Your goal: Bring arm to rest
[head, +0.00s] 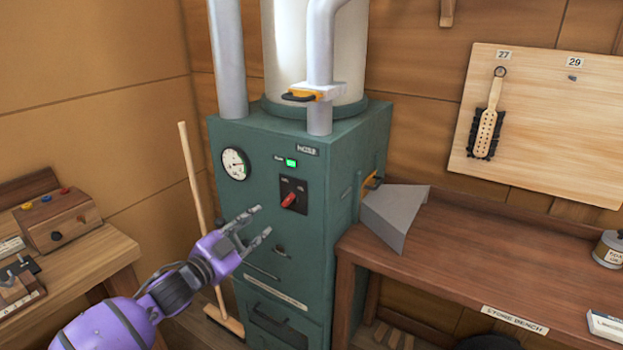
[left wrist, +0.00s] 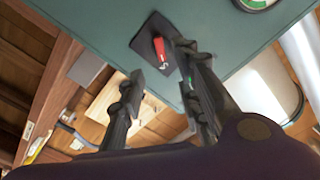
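My left arm reaches in from the lower left in the head view, with its purple left gripper (head: 258,224) in front of the green cabinet (head: 235,205). The gripper is open and its fingers hold nothing. In the left wrist view the open fingers (left wrist: 162,95) show with a gap between them. A red switch handle (left wrist: 159,48) on a dark plate lies beyond the fingertips, and the head view shows the same red switch (head: 289,200) on the cabinet front, a little above and right of the gripper. My right gripper is not in either view.
A gauge (head: 235,164) and a lit green lamp (head: 291,163) are on the cabinet front. A broom (head: 193,185) leans at its left. A wooden bench (head: 480,262) stands right, a control box (head: 57,222) on a table left. A brush (head: 487,125) hangs on a board.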

